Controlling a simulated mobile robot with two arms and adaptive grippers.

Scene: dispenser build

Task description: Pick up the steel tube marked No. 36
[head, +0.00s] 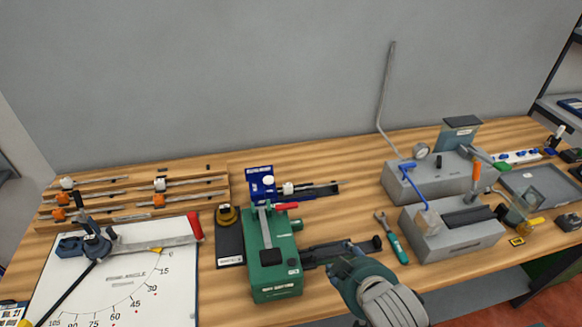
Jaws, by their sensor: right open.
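Several thin steel tubes lie on the stepped wooden rack (215,190) at the left, some with orange or white fittings. One steel tube (133,217) lies along its front step. A taller bent grey tube (384,90) rises against the wall behind the grey boxes. No marking reading 36 is legible on any of them. My right gripper (343,255) is open at the front middle, close to the right side of the green machine and well away from the rack. I cannot make out anything between its fingers. My left gripper is not in view.
A green machine (268,270) with a red-tipped lever stands at the middle. A white angle board (150,285) carries a red-handled bender (195,227). Grey boxes (450,235) and a green-handled wrench (393,240) are at the right. Bare wood shows behind the machine.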

